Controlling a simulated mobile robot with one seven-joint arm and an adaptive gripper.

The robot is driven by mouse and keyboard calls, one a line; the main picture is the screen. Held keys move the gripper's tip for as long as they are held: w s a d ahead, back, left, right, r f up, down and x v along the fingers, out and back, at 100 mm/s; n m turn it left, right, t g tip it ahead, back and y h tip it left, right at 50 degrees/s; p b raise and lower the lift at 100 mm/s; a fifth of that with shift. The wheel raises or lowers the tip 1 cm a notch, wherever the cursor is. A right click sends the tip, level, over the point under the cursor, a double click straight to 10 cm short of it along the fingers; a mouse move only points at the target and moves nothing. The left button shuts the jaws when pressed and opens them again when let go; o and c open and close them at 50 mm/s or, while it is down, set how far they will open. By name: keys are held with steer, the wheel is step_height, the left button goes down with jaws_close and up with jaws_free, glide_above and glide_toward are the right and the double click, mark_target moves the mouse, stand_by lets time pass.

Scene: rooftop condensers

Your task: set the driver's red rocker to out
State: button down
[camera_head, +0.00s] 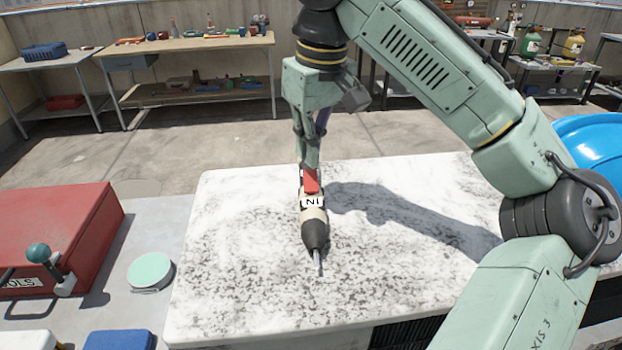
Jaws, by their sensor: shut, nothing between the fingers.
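The driver (315,222) lies on the white speckled slab (230,260), its black nose and metal bit pointing toward the near edge. Its red rocker (311,182) shows on top, just in front of my gripper's fingertips. A white label marked "IN" sits beside the rocker on the nose side. My gripper (312,165) points down over the driver's rear end, its fingers shut and empty. The fingertips are at or very close to the rocker's far end; I cannot tell whether they touch. The driver's rear is partly hidden behind the fingers.
A red toolbox (50,225) stands at left, with a mint round lid (150,270) and a blue block (118,340) near it. A blue rounded object (592,145) is at right. Benches with tools stand at the back. The slab around the driver is clear.

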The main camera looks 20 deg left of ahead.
mark_target(310, 172)
steer(key=shift+f+b, duration=0.5)
steer(key=shift+f, duration=0.7)
stand_by(0.4)
step_height(310, 172, up, 3)
steer(key=p, duration=0.2)
steer(key=shift+f+p, duration=0.2)
steer(key=shift+p, duration=0.15)
steer(key=shift+r, duration=2.25)
steer(key=shift+s+f, duration=0.1)
